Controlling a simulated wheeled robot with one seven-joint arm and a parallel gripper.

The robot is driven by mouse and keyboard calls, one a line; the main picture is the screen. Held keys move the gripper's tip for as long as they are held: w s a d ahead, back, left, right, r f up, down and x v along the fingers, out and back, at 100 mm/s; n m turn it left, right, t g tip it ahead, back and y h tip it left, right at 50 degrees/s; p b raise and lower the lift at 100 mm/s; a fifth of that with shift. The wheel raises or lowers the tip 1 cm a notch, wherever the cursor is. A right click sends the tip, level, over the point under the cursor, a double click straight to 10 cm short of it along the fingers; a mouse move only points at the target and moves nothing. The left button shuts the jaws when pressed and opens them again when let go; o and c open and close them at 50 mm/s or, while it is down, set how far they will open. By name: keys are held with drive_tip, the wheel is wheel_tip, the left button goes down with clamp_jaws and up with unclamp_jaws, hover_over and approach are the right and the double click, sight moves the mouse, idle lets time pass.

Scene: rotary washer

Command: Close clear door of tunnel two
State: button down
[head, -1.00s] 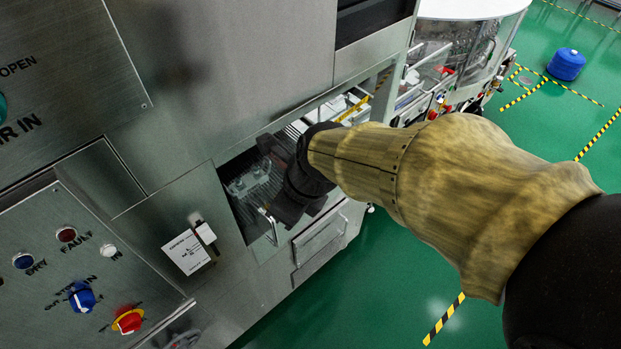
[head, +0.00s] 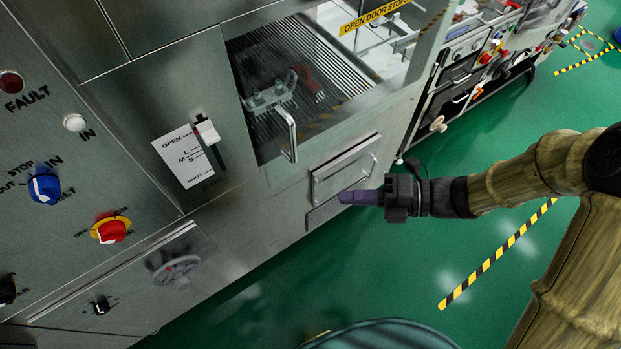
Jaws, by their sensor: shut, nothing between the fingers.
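The clear door (head: 350,125) is a see-through panel over the tunnel opening in the steel machine, with ridged slats visible behind it. A metal bar handle (head: 288,134) stands out at its lower left. A yellow "OPEN DOOR STOPS" label (head: 372,17) is at the top. Whether the panel is fully shut I cannot tell. My gripper (head: 345,197) points left, its purple fingers together and empty. In the picture it lies right of and below the handle, over a lower steel panel, apart from the handle.
A slider with an "OPEN" to "SHUT" scale (head: 208,134) is left of the opening. A blue knob (head: 44,186), a red knob (head: 112,230) and a handwheel (head: 177,267) are further left. A teal rounded object (head: 385,335) shows at the bottom.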

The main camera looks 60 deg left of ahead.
drive_tip(key=w+m+y, duration=0.1)
drive_tip(key=w+f+m+y+b, duration=0.1)
drive_tip(key=w+y, duration=0.1)
drive_tip(key=shift+w+f+m+y, duration=0.2)
drive_tip(key=shift+f+m+y, duration=0.15)
drive_tip(key=shift+m+y, duration=0.05)
drive_tip(key=w+a+p+x, duration=0.2)
drive_tip(key=p+x, duration=0.1)
drive_tip(key=x, duration=1)
drive_tip(key=shift+w+a+f, duration=0.1)
